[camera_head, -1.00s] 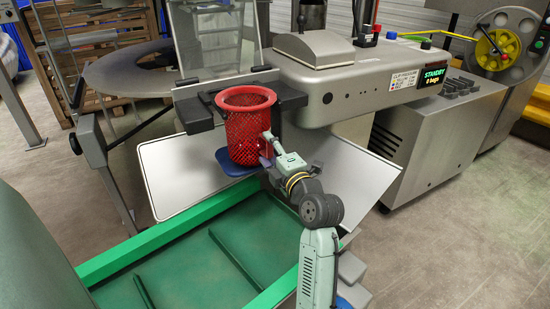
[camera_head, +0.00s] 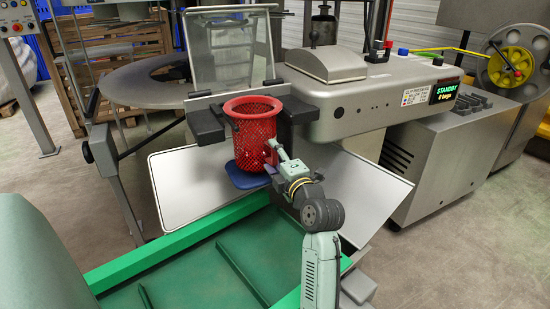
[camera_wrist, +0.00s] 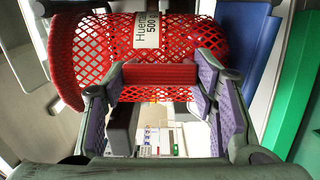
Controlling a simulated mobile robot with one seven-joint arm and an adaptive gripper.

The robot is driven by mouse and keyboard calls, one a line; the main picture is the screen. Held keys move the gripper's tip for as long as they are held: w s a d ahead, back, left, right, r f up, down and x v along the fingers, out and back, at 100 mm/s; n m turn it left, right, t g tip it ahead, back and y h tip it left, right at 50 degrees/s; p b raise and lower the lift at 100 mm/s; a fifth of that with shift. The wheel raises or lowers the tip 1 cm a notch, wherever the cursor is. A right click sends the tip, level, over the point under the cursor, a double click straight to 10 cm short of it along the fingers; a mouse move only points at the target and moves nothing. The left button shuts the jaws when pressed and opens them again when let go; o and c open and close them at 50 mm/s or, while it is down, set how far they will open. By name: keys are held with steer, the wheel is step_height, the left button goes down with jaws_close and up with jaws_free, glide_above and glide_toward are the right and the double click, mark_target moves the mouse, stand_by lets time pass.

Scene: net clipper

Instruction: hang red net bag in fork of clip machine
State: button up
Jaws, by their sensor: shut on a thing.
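The red net bag (camera_head: 253,138) is upright, with a thick open red rim on top. In the head view it stands between the two dark arms of the fork (camera_head: 207,126) on the clip machine (camera_head: 385,103), its rim around fork height. Whether it touches the fork, I cannot tell. My gripper (camera_head: 271,157) reaches it from the right front, low on its side. In the wrist view my gripper (camera_wrist: 162,100) is shut on a red block-like part of the bag (camera_wrist: 100,55), which carries a white label.
A blue pad (camera_head: 246,179) lies under the bag; contact with it is unclear. Pale metal trays (camera_head: 190,185) spread either side. The green-framed bin (camera_head: 205,232) is in front. A clear guard (camera_head: 228,50) stands behind the fork. The display (camera_head: 447,92) reads STANDBY.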

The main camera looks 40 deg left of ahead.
steer(key=shift+f, duration=0.2)
steer(key=o, duration=1.2)
steer(key=shift+f, duration=0.1)
steer(key=shift+d, duration=0.1)
steer(key=v, duration=1.2)
steer(key=shift+s+d+b, duration=0.1)
steer(key=shift+b, duration=0.25)
